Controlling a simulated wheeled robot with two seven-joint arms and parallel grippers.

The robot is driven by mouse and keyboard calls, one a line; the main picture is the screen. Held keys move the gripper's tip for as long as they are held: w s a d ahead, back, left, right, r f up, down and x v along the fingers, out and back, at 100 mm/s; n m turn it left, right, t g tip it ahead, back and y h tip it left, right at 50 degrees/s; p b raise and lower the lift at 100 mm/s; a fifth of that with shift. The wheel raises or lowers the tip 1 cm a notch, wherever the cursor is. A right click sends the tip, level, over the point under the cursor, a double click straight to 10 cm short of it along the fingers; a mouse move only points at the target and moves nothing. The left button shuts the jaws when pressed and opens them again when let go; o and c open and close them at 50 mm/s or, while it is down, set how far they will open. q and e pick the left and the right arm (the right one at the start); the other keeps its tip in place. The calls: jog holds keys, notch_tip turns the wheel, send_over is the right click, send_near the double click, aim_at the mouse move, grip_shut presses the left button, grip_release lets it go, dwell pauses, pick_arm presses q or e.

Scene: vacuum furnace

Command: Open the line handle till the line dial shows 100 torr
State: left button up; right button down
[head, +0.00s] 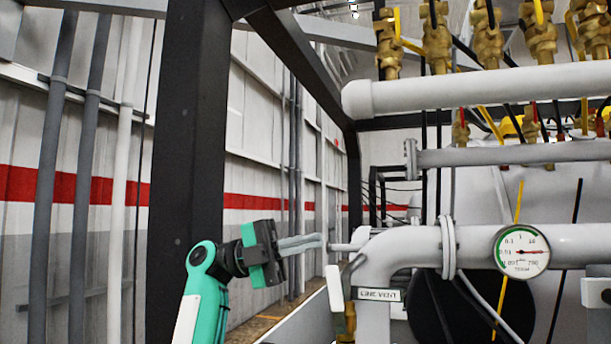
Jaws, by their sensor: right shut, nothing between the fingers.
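The line dial (521,252) is a round white gauge with a green arc on its left side, marked in torr, on the thick grey pipe at the right. Its red needle points roughly right; the small figures are too blurred for an exact reading. A tag reading LINE VENT (380,295) hangs below the pipe elbow. Left of it is a pale upright paddle (334,288), seemingly the line handle, beside a brass fitting (350,322). My right gripper (318,241) is shut and empty, its fingertips above and slightly left of the paddle. My left gripper is out of view.
A grey pipe (400,248) bends down just right of my gripper. A black frame post (190,170) stands behind my arm at the left. Several brass valves (437,40) line the top right above a white pipe (480,88).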

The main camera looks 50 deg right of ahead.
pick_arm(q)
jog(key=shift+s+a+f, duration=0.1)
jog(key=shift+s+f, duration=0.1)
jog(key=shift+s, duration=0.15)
pick_arm(e)
notch_tip(320, 180, up, 12)
